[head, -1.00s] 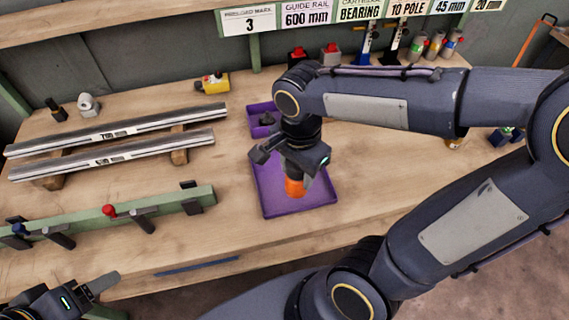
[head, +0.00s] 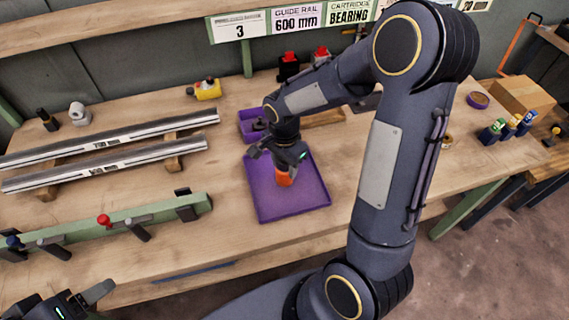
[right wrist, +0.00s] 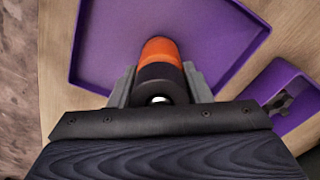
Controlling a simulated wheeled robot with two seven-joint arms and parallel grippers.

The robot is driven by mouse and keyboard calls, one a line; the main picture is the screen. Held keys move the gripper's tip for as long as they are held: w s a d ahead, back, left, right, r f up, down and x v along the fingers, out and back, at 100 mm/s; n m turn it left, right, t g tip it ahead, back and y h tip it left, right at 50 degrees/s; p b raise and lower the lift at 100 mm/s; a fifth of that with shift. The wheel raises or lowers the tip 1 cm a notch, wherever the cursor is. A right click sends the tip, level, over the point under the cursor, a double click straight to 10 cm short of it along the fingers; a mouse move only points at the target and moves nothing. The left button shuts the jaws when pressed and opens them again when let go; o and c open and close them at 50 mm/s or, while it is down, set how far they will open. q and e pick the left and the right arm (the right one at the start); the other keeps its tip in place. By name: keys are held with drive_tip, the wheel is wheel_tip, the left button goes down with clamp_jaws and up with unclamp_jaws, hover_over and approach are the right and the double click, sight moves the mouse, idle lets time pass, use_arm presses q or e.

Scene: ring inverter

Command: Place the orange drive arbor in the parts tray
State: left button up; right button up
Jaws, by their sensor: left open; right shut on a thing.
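The orange drive arbor (head: 284,178) shows below my right gripper (head: 281,166) in the head view, over the purple parts tray (head: 302,203). In the right wrist view the arbor (right wrist: 160,52) has an orange end and a dark body, and my right gripper (right wrist: 160,88) is shut on the dark body. The tray (right wrist: 110,40) lies behind it there. I cannot tell whether the arbor's lower end touches the tray floor. My left gripper (head: 88,298) is open and empty at the lower left of the head view.
A smaller purple bin (head: 247,126) with a dark part stands behind the tray. Two long rails (head: 110,150) on wooden blocks and a green bar with clamps (head: 150,212) lie to the left. Bare bench lies in front of the tray.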

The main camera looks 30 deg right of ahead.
drive_tip(key=shift+f, duration=0.2)
drive_tip(key=shift+f, duration=0.15)
drive_tip(key=o, duration=1.3)
drive_tip(key=shift+c, duration=0.2)
wheel_tip(320, 180, up, 12)
drive_tip(key=shift+s+r, duration=0.1)
drive_tip(key=shift+r, duration=0.05)
drive_tip(key=s+a+r+n+t+y, duration=0.1)
drive_tip(key=s+a+n+t+y, duration=0.1)
drive_tip(key=s+n, duration=0.4)
drive_tip(key=s+a+r+n+t+y, duration=0.1)
drive_tip(key=s+a+r+n+t, duration=0.1)
drive_tip(key=s+n, duration=0.4)
drive_tip(key=shift+s+a+r+n+t+y, duration=0.3)
drive_tip(key=shift+s+t, duration=0.5)
drive_tip(key=shift+s, duration=1.7)
drive_tip(key=shift+d+f, duration=0.1)
drive_tip(key=shift+d, duration=0.05)
